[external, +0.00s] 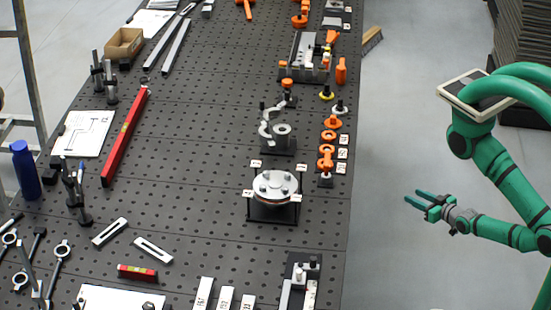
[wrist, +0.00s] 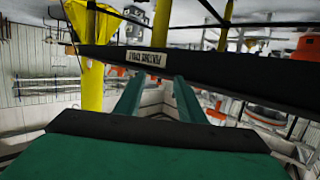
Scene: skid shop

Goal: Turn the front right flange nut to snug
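A round, light grey flange (external: 276,184) with several upright studs or nuts on top sits in a black stand on the perforated table. Small white tags stand around it. The individual nuts are too small to tell apart. My gripper (external: 416,200) is off the table's right side, over the floor, apart from the flange, with its two green fingers pointing left. The fingers are spread with a gap between them and hold nothing. In the wrist view the two green fingers (wrist: 157,98) are apart, reaching towards a dark edge with a label.
The perforated table (external: 200,170) holds a grey clamp fixture (external: 280,135), orange parts (external: 326,158), a red level (external: 125,138) and a blue bottle (external: 25,170). A small black fixture (external: 299,278) stands at the near right edge. Clear floor lies between table and arm.

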